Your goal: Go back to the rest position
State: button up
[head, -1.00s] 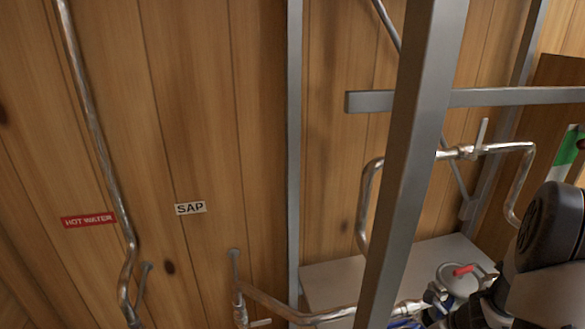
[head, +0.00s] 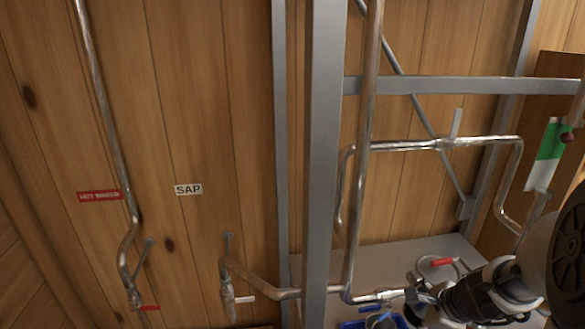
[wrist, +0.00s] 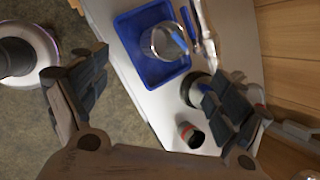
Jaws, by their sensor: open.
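My gripper (wrist: 155,98) is open in the wrist view, its two dark fingers wide apart with nothing between them. Below and beyond it is a white bench top (wrist: 125,75). My arm shows at the lower right of the head view, and its end is over the bench, partly cut off by the frame and crowded by pipes. Whether the arm is at its rest position cannot be told from these frames.
A blue tray (wrist: 135,62) holds a clear cup (wrist: 165,42). A small open can (wrist: 190,134) stands near the right finger. A metal post (head: 322,150), a crossbar (head: 440,86) and steel pipes (head: 365,150) stand close. The wooden wall carries SAP (head: 188,189) and hot water labels.

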jog(key=s+a+r+n+b, duration=0.2)
jog(key=s+a+r+n, duration=0.1)
jog(key=a+n, duration=0.35)
jog(key=s+a+r+n+b, duration=0.2)
jog(key=s+a+r+n, duration=0.2)
jog(key=a+n, duration=0.3)
jog(key=s+a+n+h+b, duration=0.1)
jog(key=s+a+n+b, duration=0.2)
jog(key=s+n, duration=0.7)
jog(key=shift+s+g+h+b, duration=0.3)
jog(key=shift+s+h, duration=0.1)
jog(key=shift+s, duration=0.45)
jog(key=shift+n, duration=0.25)
